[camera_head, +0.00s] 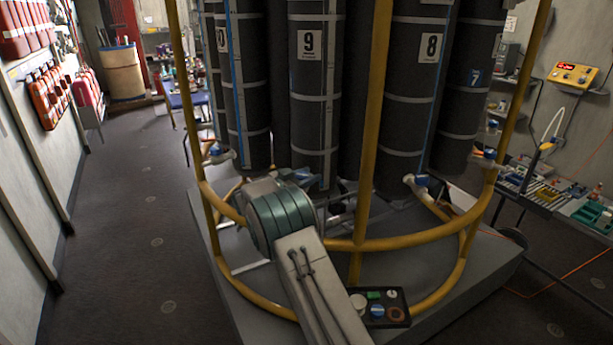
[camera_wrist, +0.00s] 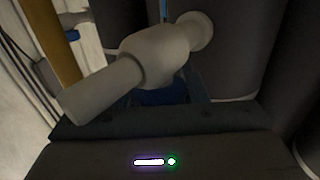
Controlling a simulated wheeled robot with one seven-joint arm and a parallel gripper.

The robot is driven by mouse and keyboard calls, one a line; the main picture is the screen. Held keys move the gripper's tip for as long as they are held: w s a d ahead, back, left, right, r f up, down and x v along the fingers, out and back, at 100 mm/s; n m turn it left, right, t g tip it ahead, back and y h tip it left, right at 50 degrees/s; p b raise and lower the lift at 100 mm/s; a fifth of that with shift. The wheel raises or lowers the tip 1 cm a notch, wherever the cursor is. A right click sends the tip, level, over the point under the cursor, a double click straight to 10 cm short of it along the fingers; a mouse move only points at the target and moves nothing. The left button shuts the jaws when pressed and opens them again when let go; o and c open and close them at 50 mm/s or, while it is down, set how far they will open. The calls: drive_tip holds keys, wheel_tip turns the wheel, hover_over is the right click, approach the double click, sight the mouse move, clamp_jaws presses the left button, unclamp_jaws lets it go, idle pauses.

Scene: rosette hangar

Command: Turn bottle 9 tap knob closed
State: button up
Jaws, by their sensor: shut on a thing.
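Bottle 9 (camera_head: 308,90) is a tall dark cylinder with a white "9" label, in the middle of the head view. Its pale tap (camera_wrist: 150,58) crosses the wrist view, running from the bottle at upper right to an outlet at left. The blue tap knob (camera_wrist: 158,97) shows below the tap body, partly hidden by it and the fingers. My gripper (camera_wrist: 165,98) is shut on the blue knob. In the head view, my arm reaches to the foot of bottle 9 and mostly hides the gripper. The knob's turn angle cannot be told.
A yellow tubular frame (camera_head: 345,244) rings the bottles, with an upright (camera_head: 371,120) right of bottle 9. Bottle 8 (camera_head: 417,90) has its own blue-knobbed tap at right. A small tray (camera_head: 397,309) lies on the grey plinth (camera_head: 440,283). Open floor (camera_head: 130,215) is at left.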

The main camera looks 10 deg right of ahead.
drive_tip(key=o, duration=1)
drive_tip(key=b+v, duration=0.2)
drive_tip(key=v, duration=1.1)
drive_tip(key=shift+s+a+b, duration=0.25)
drive_tip(key=shift+a+b, duration=0.05)
